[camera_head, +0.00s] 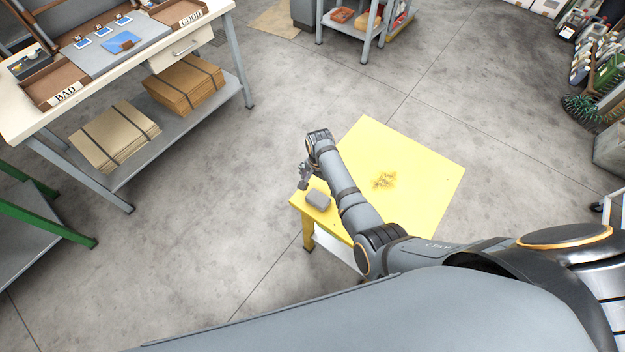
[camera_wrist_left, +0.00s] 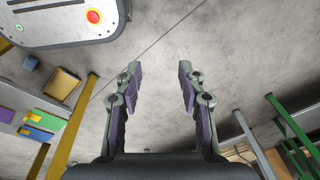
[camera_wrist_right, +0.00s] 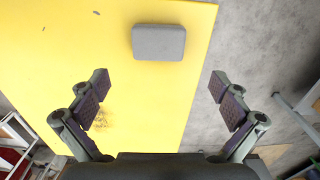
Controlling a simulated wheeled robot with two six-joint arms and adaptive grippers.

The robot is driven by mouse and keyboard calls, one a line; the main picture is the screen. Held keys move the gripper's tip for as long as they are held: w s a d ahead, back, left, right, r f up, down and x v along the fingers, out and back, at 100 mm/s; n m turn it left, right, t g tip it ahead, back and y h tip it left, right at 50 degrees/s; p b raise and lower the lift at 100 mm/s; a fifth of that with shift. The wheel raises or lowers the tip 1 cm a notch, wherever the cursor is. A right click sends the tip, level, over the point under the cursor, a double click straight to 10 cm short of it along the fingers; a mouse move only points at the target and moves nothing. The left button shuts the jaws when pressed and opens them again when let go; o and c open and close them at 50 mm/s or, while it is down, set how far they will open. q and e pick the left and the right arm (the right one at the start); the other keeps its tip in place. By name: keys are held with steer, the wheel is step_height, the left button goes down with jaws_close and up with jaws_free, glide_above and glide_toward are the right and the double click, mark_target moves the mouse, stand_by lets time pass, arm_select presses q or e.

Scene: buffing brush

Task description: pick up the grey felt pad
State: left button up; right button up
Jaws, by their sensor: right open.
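The grey felt pad (camera_head: 318,199) is a small rounded block lying flat near the left corner of the yellow table (camera_head: 430,165). In the right wrist view the pad (camera_wrist_right: 158,42) lies ahead of the fingertips, roughly centred between them and apart from them. My right gripper (camera_wrist_right: 159,80) is open and empty. In the head view my right gripper (camera_head: 304,176) hangs by the table's left edge, close to the pad. My left gripper (camera_wrist_left: 160,70) shows only in its own wrist view, open and empty over the floor.
A workbench (camera_head: 186,52) with BAD and GOOD trays and stacked cardboard below stands at the upper left. A green-framed table (camera_head: 45,222) is at the left. Open floor lies between.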

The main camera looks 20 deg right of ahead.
mark_target(318, 198)
arm_select(q)
steer(key=s+f+b, duration=0.4)
steer(key=s, duration=0.1)
arm_select(e)
steer(key=shift+s+f, duration=0.35)
steer(key=shift+f, duration=0.5)
steer(key=f+b, duration=0.2)
steer(key=shift+w+f, duration=0.3)
steer(key=shift+f, duration=0.05)
steer(key=shift+w, duration=0.1)
steer(key=shift+f+b, duration=0.15)
steer(key=shift+b, duration=0.15)
steer(key=f+b, duration=0.1)
steer(key=b, duration=0.1)
steer(key=f+b, duration=0.4)
steer(key=shift+s, duration=0.25)
steer(key=shift+r, duration=0.25)
steer(key=shift+s, duration=0.1)
steer(key=shift+c, duration=0.8)
steer(key=c, duration=0.9)
arm_select(q)
step_height(318, 198, down, 8)
steer(key=w, duration=0.2)
steer(key=shift+w, duration=0.4)
arm_select(e)
steer(key=shift+c, duration=0.2)
